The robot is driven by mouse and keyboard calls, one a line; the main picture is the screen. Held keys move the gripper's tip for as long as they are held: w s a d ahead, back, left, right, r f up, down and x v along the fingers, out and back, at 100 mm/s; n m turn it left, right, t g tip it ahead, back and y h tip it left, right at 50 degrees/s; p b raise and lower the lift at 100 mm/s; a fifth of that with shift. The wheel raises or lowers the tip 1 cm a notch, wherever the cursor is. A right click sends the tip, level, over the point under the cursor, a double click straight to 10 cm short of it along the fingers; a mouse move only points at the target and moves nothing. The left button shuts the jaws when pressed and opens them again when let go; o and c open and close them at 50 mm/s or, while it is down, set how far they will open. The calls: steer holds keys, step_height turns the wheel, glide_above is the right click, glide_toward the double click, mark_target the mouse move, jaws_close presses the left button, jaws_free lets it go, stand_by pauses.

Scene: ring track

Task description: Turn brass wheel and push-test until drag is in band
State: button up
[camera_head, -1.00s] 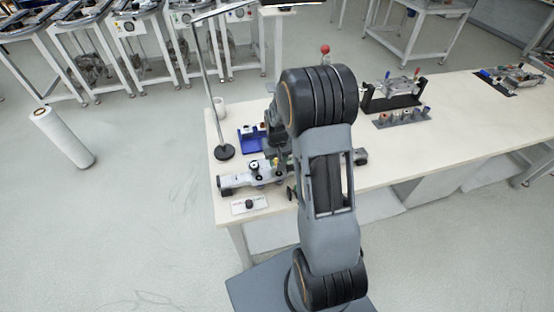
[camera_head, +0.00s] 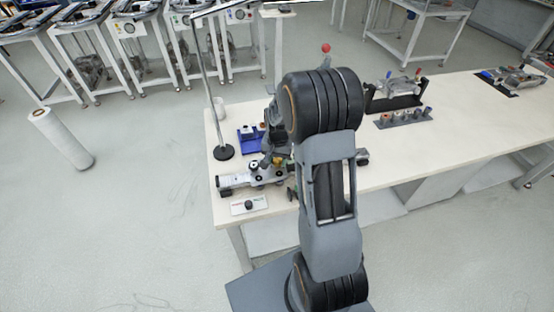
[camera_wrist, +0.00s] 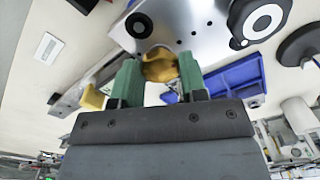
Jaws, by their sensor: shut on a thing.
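The brass wheel (camera_wrist: 160,64) is a lobed golden knob on the metal rig, seen in the wrist view. My gripper (camera_wrist: 160,78) has two green fingers, one on each side of the wheel, and is shut on it. The rig's silver plate (camera_wrist: 184,22) fills the upper part of that view. In the head view the ring track rig (camera_head: 235,181) lies near the left end of the bench. My arm hides part of it, and the wheel cannot be made out clearly there.
A small white panel (camera_head: 249,205) with a black knob lies at the bench's front edge. A blue tray (camera_head: 247,142) and a lamp stand base (camera_head: 224,152) are behind the rig. A dark fixture (camera_head: 398,100) and a rack of parts (camera_head: 404,118) stand farther right.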

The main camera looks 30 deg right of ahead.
mark_target(277, 160)
stand_by(0.3)
steer(key=o, duration=0.9)
step_height(277, 160, up, 14)
steer(key=shift+f+b, duration=0.1)
steer(key=shift+b, duration=0.3)
steer(key=s+a+r+n+t, duration=0.1)
steer(key=s+a+n, duration=0.1)
steer(key=s, duration=0.3)
steer(key=s+a+r+n+t, duration=0.1)
steer(key=s+a+n, duration=0.2)
steer(key=s+a, duration=0.1)
steer(key=s+a+r+n+t, duration=0.1)
steer(key=s+a+n+t, duration=0.1)
steer(key=s, duration=0.5)
steer(key=shift+a+n, duration=0.4)
steer(key=shift+a, duration=0.5)
